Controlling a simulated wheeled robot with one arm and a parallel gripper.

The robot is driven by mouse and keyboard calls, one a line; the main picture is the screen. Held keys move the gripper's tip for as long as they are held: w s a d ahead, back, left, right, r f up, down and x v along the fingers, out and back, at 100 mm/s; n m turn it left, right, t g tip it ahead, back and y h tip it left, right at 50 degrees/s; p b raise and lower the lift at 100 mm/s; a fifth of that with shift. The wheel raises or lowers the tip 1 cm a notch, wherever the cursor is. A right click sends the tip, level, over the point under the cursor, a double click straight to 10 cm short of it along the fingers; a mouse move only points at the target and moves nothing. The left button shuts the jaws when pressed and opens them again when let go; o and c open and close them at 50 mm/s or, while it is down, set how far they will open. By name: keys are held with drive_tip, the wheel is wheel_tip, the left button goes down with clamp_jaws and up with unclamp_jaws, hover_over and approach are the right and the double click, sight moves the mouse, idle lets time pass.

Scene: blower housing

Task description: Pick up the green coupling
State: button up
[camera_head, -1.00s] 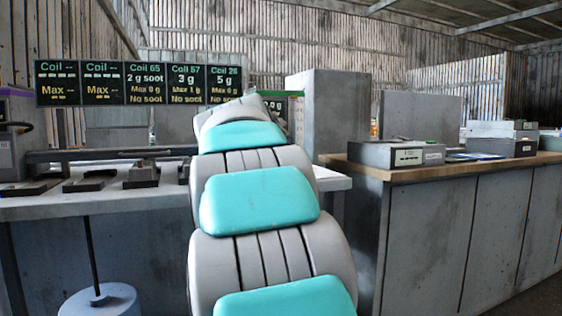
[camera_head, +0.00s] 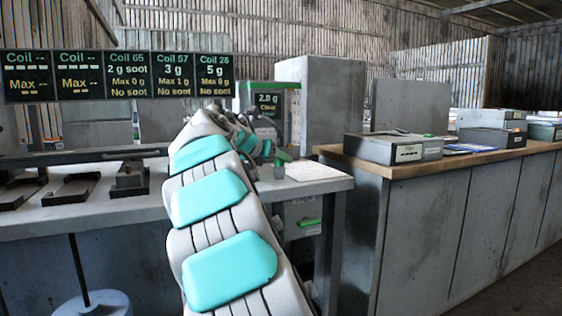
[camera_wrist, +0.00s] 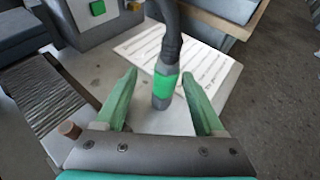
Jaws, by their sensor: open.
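The green coupling (camera_wrist: 165,86) shows in the wrist view as a short cylinder with a bright green band and a grey lower end. It is on the end of a dark ribbed hose (camera_wrist: 168,35). My gripper (camera_wrist: 160,74) is open, with one green finger on each side of the coupling. Gaps show between the coupling and both fingers. In the head view my gripper (camera_head: 282,156) is small, over the right end of the workbench (camera_head: 318,186).
A display reading 2.0 g (camera_head: 268,103) stands behind my gripper. Black trays (camera_head: 72,189) sit at the left of the bench. A wood-topped counter (camera_head: 400,173) with grey boxes stands right.

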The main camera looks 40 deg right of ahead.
drive_tip(key=x, duration=0.3)
drive_tip(key=shift+s+d+f, duration=0.15)
drive_tip(key=shift+d+f, duration=0.1)
drive_tip(key=shift+d, duration=0.1)
drive_tip(key=shift+d+f, duration=0.1)
drive_tip(key=shift+d, duration=0.35)
clamp_jaws()
